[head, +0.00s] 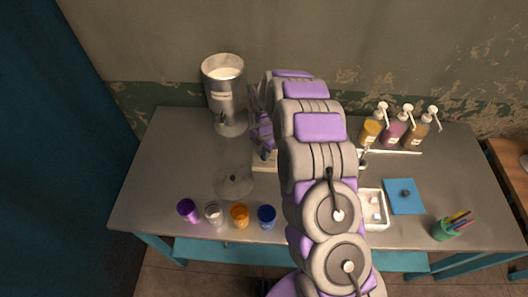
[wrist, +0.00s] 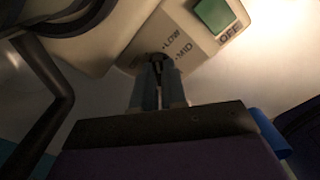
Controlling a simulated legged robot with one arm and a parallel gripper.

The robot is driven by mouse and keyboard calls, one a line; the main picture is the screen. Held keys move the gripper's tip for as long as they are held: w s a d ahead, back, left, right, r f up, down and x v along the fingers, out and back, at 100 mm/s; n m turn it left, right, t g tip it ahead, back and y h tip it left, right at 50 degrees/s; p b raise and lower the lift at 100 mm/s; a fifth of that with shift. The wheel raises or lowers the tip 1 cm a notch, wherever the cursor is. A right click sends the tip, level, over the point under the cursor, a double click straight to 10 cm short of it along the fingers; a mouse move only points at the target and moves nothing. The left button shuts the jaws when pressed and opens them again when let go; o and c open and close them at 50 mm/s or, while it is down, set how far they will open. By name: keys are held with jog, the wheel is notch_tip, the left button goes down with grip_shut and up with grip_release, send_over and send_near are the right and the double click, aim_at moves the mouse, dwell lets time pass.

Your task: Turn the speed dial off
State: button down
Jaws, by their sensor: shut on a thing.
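In the wrist view, the speed dial (wrist: 156,61) is a dark knob on the cream panel of an appliance (wrist: 195,30). Printed labels read LOW, MID and OFF, with OFF beside a green square (wrist: 213,14). My gripper (wrist: 158,72) has its two blue-grey fingers closed around the dial. The fingers cover much of the dial, so I cannot tell where it points. In the head view, my gripper (head: 265,154) is low at the appliance's pale base (head: 264,164). My arm hides most of the appliance there.
A metal container of white liquid (head: 224,90) stands left of the appliance. A clear lid (head: 233,181) and several coloured cups (head: 239,215) are in front. Pump bottles (head: 393,128), a white tray (head: 375,209), a blue mat (head: 404,206) and a pen cup (head: 446,231) are at right.

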jog(key=shift+w+r+n, duration=0.2)
jog(key=shift+w+n, duration=0.05)
jog(key=shift+n, duration=0.35)
jog(key=c, duration=1.2)
grip_release()
jog(key=shift+s+a+f, duration=0.1)
jog(key=shift+s+f, duration=0.05)
notch_tip(320, 180, up, 17)
jog(key=shift+r+p, duration=0.1)
jog(key=shift+p, duration=0.6)
